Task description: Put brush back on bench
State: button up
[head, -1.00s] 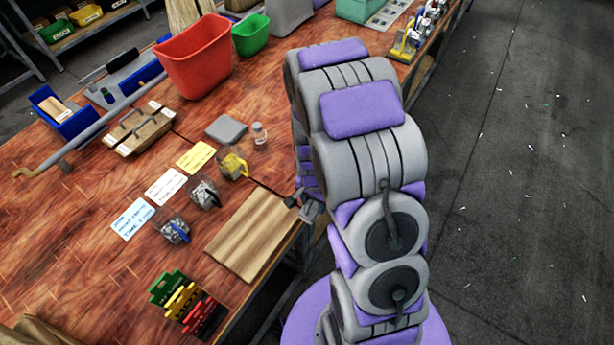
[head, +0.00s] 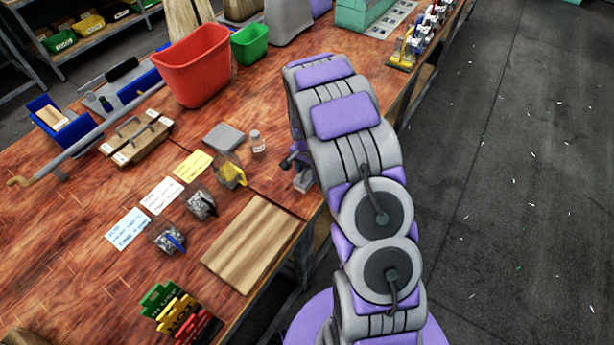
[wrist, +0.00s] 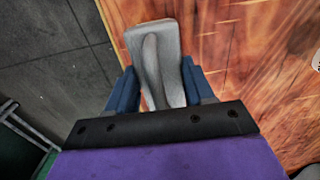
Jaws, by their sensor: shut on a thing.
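In the wrist view my gripper (wrist: 159,68) is shut on a grey, flat-ended thing with a raised ridge, which I take to be the brush (wrist: 135,38). Its far end sticks out past the blue fingers, and its near part is hidden by the gripper body. It shows over the reddish wooden bench (wrist: 240,45), close to the bench edge. I cannot tell whether it touches the top. In the head view the bench (head: 75,215) fills the left side. My arm hides most of the gripper and the brush there.
A wooden board (head: 250,243) lies near the bench edge. Clear cups (head: 200,203), a small bottle (head: 257,141), a grey pad (head: 223,137) and label cards (head: 160,195) sit nearby. A red bin (head: 192,65) and green bin (head: 250,45) stand farther back. Open floor is right.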

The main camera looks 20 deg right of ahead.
aim_at(306, 176)
jog(key=shift+w, duration=0.25)
jog(key=shift+w+a+f, duration=0.1)
jog(key=shift+f, duration=0.15)
notch_tip(306, 176, down, 3)
jog(key=shift+a+f+b, duration=0.1)
jog(key=shift+a+b, duration=0.05)
jog(key=shift+b, duration=0.4)
jog(key=shift+d, duration=0.2)
jog(key=o, duration=1.4)
jog(key=shift+a, duration=0.1)
